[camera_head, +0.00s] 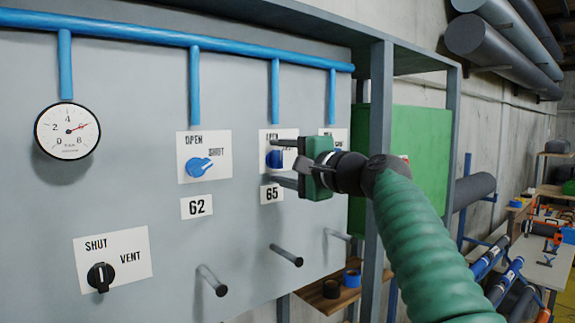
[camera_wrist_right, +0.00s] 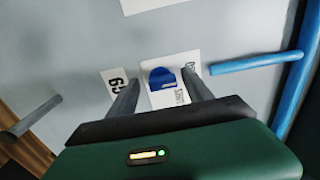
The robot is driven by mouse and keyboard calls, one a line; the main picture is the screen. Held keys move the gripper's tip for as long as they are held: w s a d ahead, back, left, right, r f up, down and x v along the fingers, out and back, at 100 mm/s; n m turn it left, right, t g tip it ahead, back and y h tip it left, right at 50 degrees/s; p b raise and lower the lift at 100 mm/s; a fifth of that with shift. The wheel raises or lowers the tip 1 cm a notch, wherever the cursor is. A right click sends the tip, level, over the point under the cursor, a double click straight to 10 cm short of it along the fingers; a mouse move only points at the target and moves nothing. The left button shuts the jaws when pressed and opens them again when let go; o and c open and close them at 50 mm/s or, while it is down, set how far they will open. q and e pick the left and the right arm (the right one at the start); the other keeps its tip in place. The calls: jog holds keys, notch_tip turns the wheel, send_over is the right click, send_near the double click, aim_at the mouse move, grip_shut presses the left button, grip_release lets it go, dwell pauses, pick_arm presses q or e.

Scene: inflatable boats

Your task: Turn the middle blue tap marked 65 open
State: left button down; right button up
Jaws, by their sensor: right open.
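The middle blue tap (camera_head: 273,159) sits on a white OPEN/SHUT plate above the label 65 (camera_head: 271,194). In the head view my right gripper (camera_head: 276,162) partly hides it. The right gripper is open, with one finger above the tap and one below it. In the right wrist view the blue tap (camera_wrist_right: 162,77) shows between and beyond the fingertips, and the fingers (camera_wrist_right: 160,92) do not visibly close on it. I cannot tell how near they are to the panel. The tap's exact pointing is unclear. My left gripper is not in view.
The blue tap over label 62 (camera_head: 199,167) is to the left and points toward SHUT. A gauge (camera_head: 67,131), a black SHUT/VENT knob (camera_head: 100,276) and several pegs (camera_head: 286,255) are on the panel. A grey post (camera_head: 379,190) stands right of the panel, with a green board (camera_head: 412,150) behind.

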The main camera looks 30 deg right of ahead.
jog(key=shift+s+f+b, duration=0.15)
jog(key=shift+s+b, duration=0.15)
jog(key=shift+s, duration=0.05)
jog(key=s+d+b, duration=0.1)
jog(key=s+b, duration=0.4)
jog(key=s, duration=1.1)
jog(key=shift+d+b, duration=0.2)
jog(key=shift+b, duration=0.2)
